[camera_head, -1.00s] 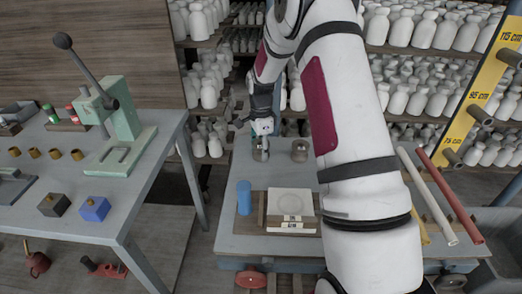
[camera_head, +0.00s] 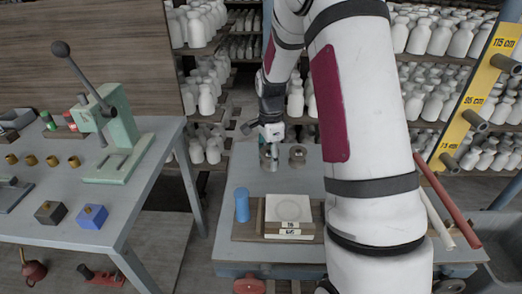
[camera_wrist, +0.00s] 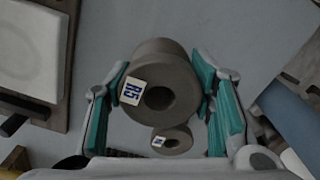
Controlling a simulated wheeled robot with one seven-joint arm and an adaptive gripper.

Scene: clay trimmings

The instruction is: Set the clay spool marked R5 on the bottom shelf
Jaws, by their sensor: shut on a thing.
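My gripper (camera_head: 270,146) is over the far part of the middle table. In the wrist view its teal-padded fingers (camera_wrist: 165,100) are shut on the sides of a grey clay spool (camera_wrist: 172,58) with a round bore. Its white label reads R5. The held spool also shows in the head view (camera_head: 269,163). A second grey ring-shaped piece (camera_wrist: 177,138) with a small label lies just below it in the wrist view; that label is too small to read surely. Whether the held spool touches the table is unclear. I cannot tell which shelf is the bottom one.
Another grey spool (camera_head: 297,155) stands right of my gripper. A blue cylinder (camera_head: 242,205) and a white scale-like plate (camera_head: 288,210) are nearer on the table. Racks of white bottles (camera_head: 207,98) stand behind. A yellow height board (camera_head: 482,92) with pegs is at right.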

